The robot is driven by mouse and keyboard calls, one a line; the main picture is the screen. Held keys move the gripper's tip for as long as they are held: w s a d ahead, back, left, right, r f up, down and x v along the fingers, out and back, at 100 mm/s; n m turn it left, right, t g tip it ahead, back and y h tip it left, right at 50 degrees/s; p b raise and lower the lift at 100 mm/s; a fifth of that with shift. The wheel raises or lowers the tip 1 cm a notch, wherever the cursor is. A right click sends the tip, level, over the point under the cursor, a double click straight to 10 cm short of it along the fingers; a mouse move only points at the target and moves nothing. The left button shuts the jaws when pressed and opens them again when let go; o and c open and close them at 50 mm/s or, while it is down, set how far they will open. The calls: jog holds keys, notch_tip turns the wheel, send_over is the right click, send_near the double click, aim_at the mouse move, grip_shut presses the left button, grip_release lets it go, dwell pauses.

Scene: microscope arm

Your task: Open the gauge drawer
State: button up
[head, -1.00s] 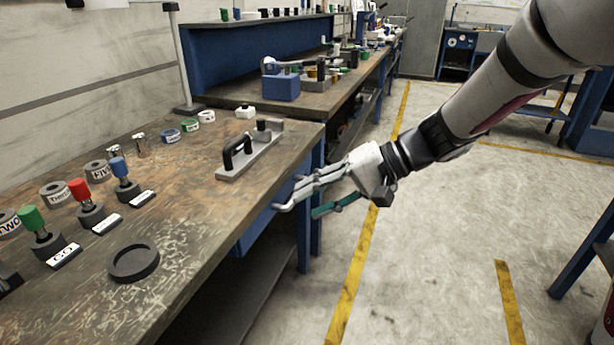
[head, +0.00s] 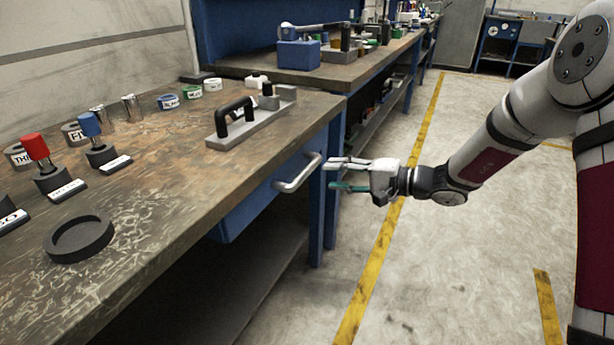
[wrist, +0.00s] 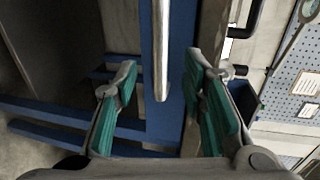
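The gauge drawer (head: 247,208) is a blue box front under the near workbench, and it looks shut. Its silver bar handle (head: 300,174) sticks out from the front. My gripper (head: 334,175) is open and empty just right of the handle, with a small gap in the head view. In the wrist view the handle (wrist: 161,50) shows as a pale upright bar ahead, between the lines of the two green-padded fingers of my gripper (wrist: 162,95). Neither finger visibly touches it.
The workbench (head: 175,205) carries a grey block with a black handle (head: 235,123), a dark round holder (head: 78,238) and several colored-top pieces. A blue table leg (head: 317,215) stands beside the drawer. The floor (head: 440,270) to the right is clear.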

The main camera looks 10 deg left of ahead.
aim_at(309, 173)
jog(key=b+x, duration=0.1)
jog(key=x, duration=0.8)
jog(key=shift+s+b, duration=0.1)
jog(key=shift+b, duration=0.3)
jog(key=shift+c, duration=0.3)
grip_shut()
